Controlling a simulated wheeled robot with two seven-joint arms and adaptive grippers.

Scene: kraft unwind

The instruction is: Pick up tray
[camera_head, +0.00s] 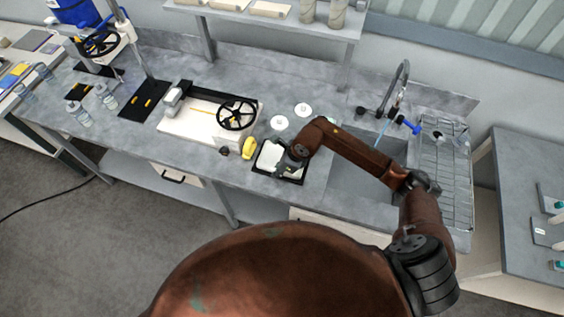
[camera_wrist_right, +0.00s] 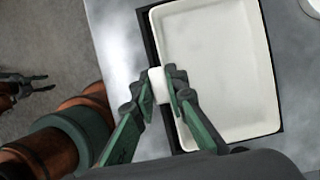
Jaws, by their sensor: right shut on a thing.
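The white shallow tray (camera_head: 267,156) sits within a black square border on the grey counter. It also shows in the right wrist view (camera_wrist_right: 218,72), empty, with dark edging around it. My right gripper (camera_head: 291,161) is at the tray's right part in the head view. In the right wrist view my right gripper (camera_wrist_right: 161,82) is shut on a small white part at the tray's left edge. Whether the tray has left the counter cannot be told. My left gripper (camera_wrist_right: 42,82) shows at the left of the wrist view, over the floor, its fingers apart and empty.
A yellow round object (camera_head: 248,148) stands close left of the tray. A white machine with a black handwheel (camera_head: 237,113) is farther left. Two white discs (camera_head: 280,123) lie behind. The sink (camera_head: 365,181) and its tap (camera_head: 399,84) are to the right.

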